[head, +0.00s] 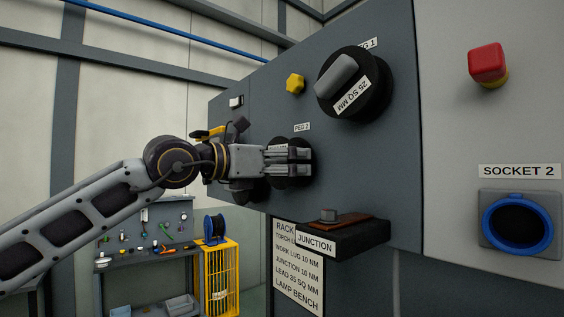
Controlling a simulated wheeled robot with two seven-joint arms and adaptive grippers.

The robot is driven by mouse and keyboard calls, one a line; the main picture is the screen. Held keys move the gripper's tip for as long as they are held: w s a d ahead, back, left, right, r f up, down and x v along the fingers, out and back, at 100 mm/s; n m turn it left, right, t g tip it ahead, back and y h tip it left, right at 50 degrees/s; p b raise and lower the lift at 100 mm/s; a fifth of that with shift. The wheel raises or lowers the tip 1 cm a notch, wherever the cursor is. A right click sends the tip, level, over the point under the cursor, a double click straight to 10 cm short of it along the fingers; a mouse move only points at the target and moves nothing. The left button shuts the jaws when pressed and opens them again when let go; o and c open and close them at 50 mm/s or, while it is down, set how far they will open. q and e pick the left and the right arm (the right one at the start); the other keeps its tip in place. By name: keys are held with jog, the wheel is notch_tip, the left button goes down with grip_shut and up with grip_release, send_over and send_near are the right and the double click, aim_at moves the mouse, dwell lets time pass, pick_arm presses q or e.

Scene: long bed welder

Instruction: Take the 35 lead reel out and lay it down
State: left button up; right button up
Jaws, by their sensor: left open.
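My left gripper (298,162) reaches in from the left and is open. Its fingers are in front of a dark reel (290,182) below the PEG 2 label (302,127). The gripper hides most of this reel and its white label, so I cannot read its size or tell whether the fingers touch it. A larger black reel (378,98) with a grey grip hangs on peg 1, up and right of the gripper; its label seems to read 25 SQ MM. No reel marked 35 is readable. My right gripper is not in view.
A JUNCTION shelf (350,244) juts out below. A rack card (298,268) lists LEAD 35 SQ MM and LAMP BENCH. A yellow knob (295,83), red button (487,63) and blue-ringed SOCKET 2 (519,222) are on the panels. A workbench (140,258) and yellow cage (221,280) stand behind.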

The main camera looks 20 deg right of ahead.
pick_arm(q)
jog(key=shift+a, duration=0.1)
jog(key=c, duration=0.9)
jog(key=o, duration=0.6)
jog(key=shift+r, duration=0.1)
jog(key=c, duration=0.7)
jog(key=shift+o, duration=0.2)
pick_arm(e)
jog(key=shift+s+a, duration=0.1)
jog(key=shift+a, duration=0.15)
pick_arm(q)
jog(key=shift+s+a, duration=0.1)
jog(key=shift+a, duration=0.15)
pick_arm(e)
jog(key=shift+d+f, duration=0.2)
pick_arm(q)
jog(key=shift+s+a+b, duration=0.1)
jog(key=shift+a+b, duration=0.25)
jog(key=shift+b, duration=0.1)
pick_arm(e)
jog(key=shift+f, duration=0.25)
pick_arm(q)
jog(key=shift+s+a, duration=0.1)
jog(key=shift+a, duration=0.2)
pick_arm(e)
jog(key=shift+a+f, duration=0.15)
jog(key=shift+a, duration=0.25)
